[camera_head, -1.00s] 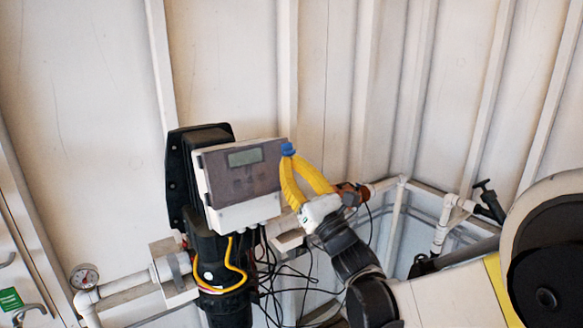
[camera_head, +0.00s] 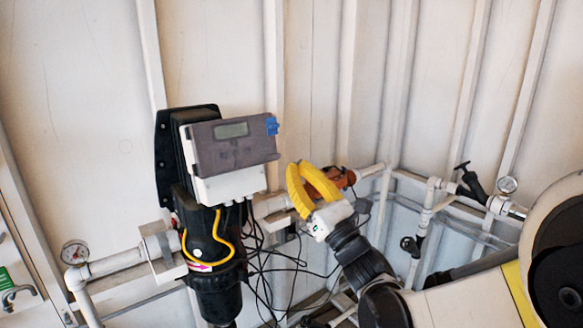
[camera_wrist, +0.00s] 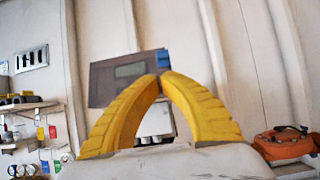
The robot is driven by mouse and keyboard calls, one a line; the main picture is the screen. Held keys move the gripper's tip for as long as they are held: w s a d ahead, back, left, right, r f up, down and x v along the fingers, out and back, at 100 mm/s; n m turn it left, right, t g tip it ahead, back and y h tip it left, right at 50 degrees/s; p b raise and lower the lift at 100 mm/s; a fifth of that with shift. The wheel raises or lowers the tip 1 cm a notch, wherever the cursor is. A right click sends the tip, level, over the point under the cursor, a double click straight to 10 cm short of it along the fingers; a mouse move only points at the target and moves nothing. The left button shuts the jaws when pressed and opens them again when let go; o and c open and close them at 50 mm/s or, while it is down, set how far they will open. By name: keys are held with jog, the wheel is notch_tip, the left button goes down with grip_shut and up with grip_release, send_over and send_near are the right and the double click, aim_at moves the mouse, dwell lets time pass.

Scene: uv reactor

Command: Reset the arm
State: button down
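My gripper (camera_head: 301,166) has yellow fingers whose tips meet, with nothing seen between them. It is to the right of and a little below the UV reactor's control box (camera_head: 228,188) in the head view, apart from it. The box has a dark grey cover (camera_head: 235,152) with a small display and a blue piece (camera_head: 272,125) on its right edge. In the wrist view, the shut fingers (camera_wrist: 163,78) overlap the lower part of the cover (camera_wrist: 110,88), and the blue piece (camera_wrist: 162,60) shows just above the tips. The black reactor body (camera_head: 212,255) stands below the box.
A pipe with a gauge (camera_head: 75,252) runs left of the reactor. An orange-brown part (camera_head: 340,177) is close behind my gripper, and black cables (camera_head: 275,260) hang below. Pipes with a black valve (camera_head: 468,178) are at the right. The upper wall is clear.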

jog(key=shift+w, duration=0.15)
jog(key=s+d+f+m+g+h, duration=0.2)
jog(key=d+f+m+h, duration=0.35)
jog(key=m, duration=0.75)
jog(key=s+d+f+m+g+h, duration=0.1)
jog(key=s+d+f+m+h, duration=0.1)
jog(key=d+m+h, duration=0.85)
jog(key=s+f+m+g+y, duration=0.1)
jog(key=s+f+m+g, duration=0.4)
jog(key=s+f+m, duration=0.3)
jog(key=s+f+m+g+y+b, duration=0.1)
jog(key=s+f+m+g, duration=0.4)
jog(key=s+f+m, duration=0.3)
jog(key=s+m, duration=0.3)
jog(key=s, duration=0.3)
jog(key=shift+a+f, duration=0.2)
jog(key=shift+f, duration=0.05)
